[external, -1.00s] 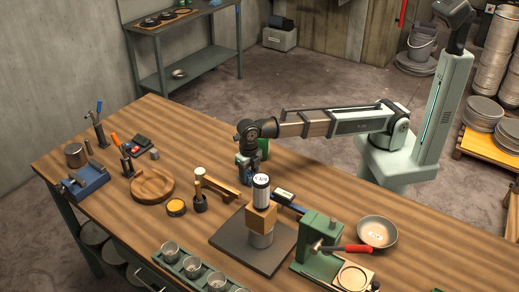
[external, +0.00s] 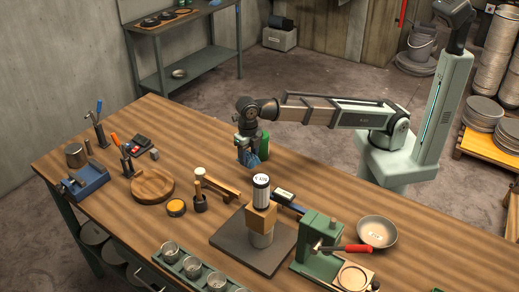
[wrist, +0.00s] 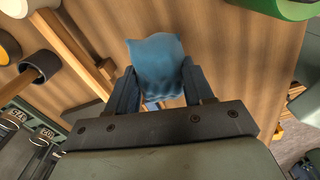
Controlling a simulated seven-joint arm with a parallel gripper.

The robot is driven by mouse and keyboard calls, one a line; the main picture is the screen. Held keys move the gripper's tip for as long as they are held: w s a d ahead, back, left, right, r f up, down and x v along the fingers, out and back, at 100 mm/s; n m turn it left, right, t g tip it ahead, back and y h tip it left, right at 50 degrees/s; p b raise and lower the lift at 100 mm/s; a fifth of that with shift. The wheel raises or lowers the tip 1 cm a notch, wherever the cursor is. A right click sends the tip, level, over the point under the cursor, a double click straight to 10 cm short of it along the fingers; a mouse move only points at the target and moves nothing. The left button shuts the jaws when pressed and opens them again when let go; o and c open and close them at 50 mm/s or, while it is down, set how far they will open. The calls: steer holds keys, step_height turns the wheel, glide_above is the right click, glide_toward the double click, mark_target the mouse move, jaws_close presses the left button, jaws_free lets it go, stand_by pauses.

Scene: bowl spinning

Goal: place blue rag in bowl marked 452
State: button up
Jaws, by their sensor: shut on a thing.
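A crumpled blue rag (wrist: 157,68) is pinched between the two fingers of my gripper (wrist: 155,92) in the wrist view. In the external view my gripper (external: 248,148) holds the rag (external: 251,160) above the wooden bench, beside a green cylinder. A shallow metal bowl (external: 376,232) with a white label inside sits at the bench's right side, well to the right of my gripper. The label's number is too small to read for certain.
The green cylinder (external: 263,143) stands just right of my gripper.

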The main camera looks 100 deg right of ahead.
steer(key=shift+r, duration=0.5)
steer(key=s+a+n, duration=0.1)
steer(key=a, duration=0.4)
steer(key=s+a, duration=0.2)
steer(key=a, duration=0.2)
steer(key=s+a+n, duration=0.1)
steer(key=s+a, duration=0.1)
steer(key=a, duration=0.3)
steer(key=shift+s+a+r+n, duration=0.25)
steer(key=shift+a+n, duration=0.05)
steer(key=shift+a, duration=0.05)
steer(key=s+a+n, duration=0.3)
steer(key=s+a, duration=0.6)
steer(key=a, duration=0.3)
steer(key=n, duration=0.6)
glide_above(376, 236)
steer(key=shift+f, duration=4.4)
steer(key=shift+f, duration=0.15)
